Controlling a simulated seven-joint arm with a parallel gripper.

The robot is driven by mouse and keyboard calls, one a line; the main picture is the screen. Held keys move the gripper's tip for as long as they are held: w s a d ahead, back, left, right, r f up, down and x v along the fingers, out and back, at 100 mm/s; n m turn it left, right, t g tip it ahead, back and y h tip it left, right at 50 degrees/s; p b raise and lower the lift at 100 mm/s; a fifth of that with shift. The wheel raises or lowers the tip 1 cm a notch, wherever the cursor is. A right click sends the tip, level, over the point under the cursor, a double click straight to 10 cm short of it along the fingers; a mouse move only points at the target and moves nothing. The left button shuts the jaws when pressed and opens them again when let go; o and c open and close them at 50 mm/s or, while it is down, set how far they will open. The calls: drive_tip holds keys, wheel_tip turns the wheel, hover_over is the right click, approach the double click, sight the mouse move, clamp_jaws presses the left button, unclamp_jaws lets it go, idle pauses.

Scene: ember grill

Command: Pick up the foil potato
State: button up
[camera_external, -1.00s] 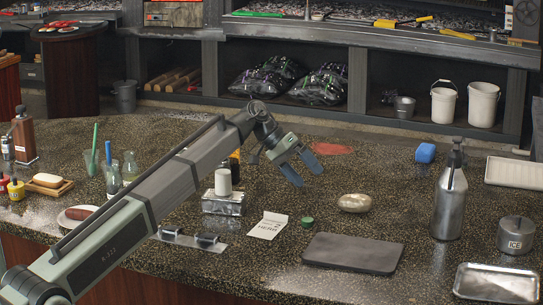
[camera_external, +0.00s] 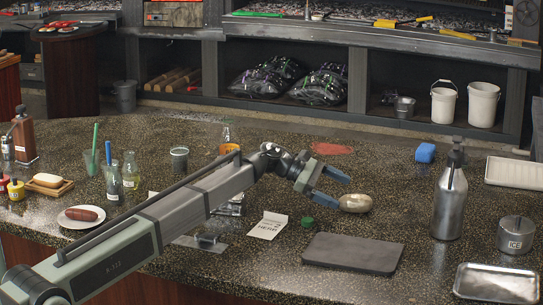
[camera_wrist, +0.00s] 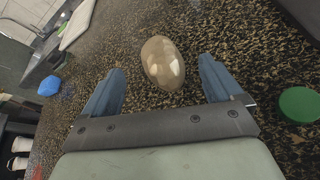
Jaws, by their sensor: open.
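The foil potato (camera_external: 355,203) is a shiny, pale gold-silver oval lying on the dark speckled counter. My gripper (camera_external: 345,190) is open, with its blue fingers low over the counter just left of the potato in the external view. In the wrist view the potato (camera_wrist: 162,63) lies just ahead of the gap between the two blue fingers (camera_wrist: 160,88), about centred, and neither finger appears to touch it. Its long side runs roughly along the fingers' direction. Nothing is held.
A green lid (camera_external: 307,222) and a paper card (camera_external: 268,225) lie left of the potato. A dark board (camera_external: 352,253) lies in front. A metal bottle (camera_external: 450,200) stands to the right. A blue sponge (camera_external: 425,153) lies behind; counter around the potato is clear.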

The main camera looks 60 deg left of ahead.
sight(347, 196)
drive_tip(key=shift+w+d+f+n, duration=0.1)
drive_tip(key=shift+w+f+n, duration=0.2)
drive_tip(key=shift+n, duration=0.2)
drive_tip(key=shift+x, duration=2.35)
drive_tip(key=c, duration=1.2)
drive_tip(key=shift+c, duration=0.2)
